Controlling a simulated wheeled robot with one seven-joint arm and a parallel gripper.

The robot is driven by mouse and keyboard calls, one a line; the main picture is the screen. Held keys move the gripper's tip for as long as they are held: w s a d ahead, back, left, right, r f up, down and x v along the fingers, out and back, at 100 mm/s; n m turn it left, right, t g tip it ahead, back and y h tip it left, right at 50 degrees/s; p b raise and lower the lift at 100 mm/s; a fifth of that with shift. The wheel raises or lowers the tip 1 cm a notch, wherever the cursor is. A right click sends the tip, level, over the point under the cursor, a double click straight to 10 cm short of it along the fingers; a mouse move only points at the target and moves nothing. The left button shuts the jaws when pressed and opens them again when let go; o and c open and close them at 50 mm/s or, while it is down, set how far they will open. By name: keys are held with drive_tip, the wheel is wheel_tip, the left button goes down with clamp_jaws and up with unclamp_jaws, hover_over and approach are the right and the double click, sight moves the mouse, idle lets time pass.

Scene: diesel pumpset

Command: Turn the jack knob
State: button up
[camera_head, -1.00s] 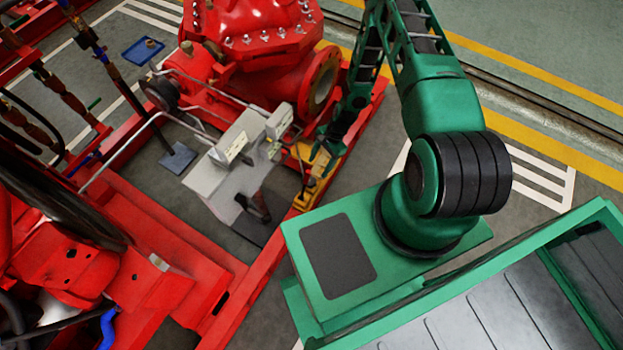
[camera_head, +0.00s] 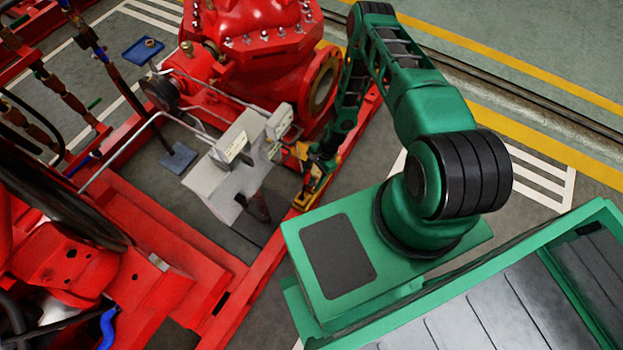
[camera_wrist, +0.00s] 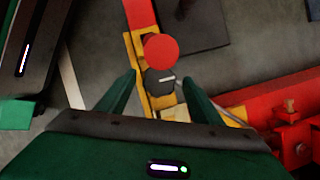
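A yellow jack (camera_head: 309,194) stands at the edge of the red base frame in the head view, partly hidden by my arm. In the wrist view the yellow jack body (camera_wrist: 137,60) carries a round red knob (camera_wrist: 161,47) and a dark round part with a white mark (camera_wrist: 160,82). I cannot tell which of the two is the jack knob. My gripper (camera_wrist: 159,77) is open, with one green finger on each side of the dark part. The red knob lies just beyond the fingertips. No contact is visible. My gripper's fingers are hard to make out in the head view.
A grey control box on a stand (camera_head: 232,160) is close left of my arm. A red pump with a flange (camera_head: 321,85) stands behind. Red frame rails (camera_head: 245,290) run along the left. A red fitting (camera_wrist: 291,135) is at right in the wrist view.

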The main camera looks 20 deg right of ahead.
drive_tip(key=c, duration=1)
drive_tip(key=shift+n, duration=0.4)
drive_tip(key=n, duration=0.2)
drive_tip(key=n+g, duration=0.1)
drive_tip(key=shift+w+a+n+g+h, duration=0.1)
drive_tip(key=shift+w+n+g+h, duration=0.05)
drive_tip(key=shift+n+g+h, duration=0.2)
drive_tip(key=n, duration=0.2)
drive_tip(key=n+g+h, duration=0.1)
drive_tip(key=n, duration=0.1)
drive_tip(key=shift+w+a+n+h, duration=0.1)
drive_tip(key=shift+a+n+h, duration=0.05)
drive_tip(key=shift+n+h, duration=0.15)
drive_tip(key=n, duration=0.2)
drive_tip(key=n+h, duration=0.1)
drive_tip(key=n, duration=0.1)
drive_tip(key=shift+a+n+g+h, duration=0.1)
drive_tip(key=shift+n+g+h, duration=0.15)
drive_tip(key=shift+g, duration=0.1)
drive_tip(key=shift+a+n+h, duration=0.15)
drive_tip(key=shift+n+h, duration=0.55)
drive_tip(key=shift+n, duration=1.6)
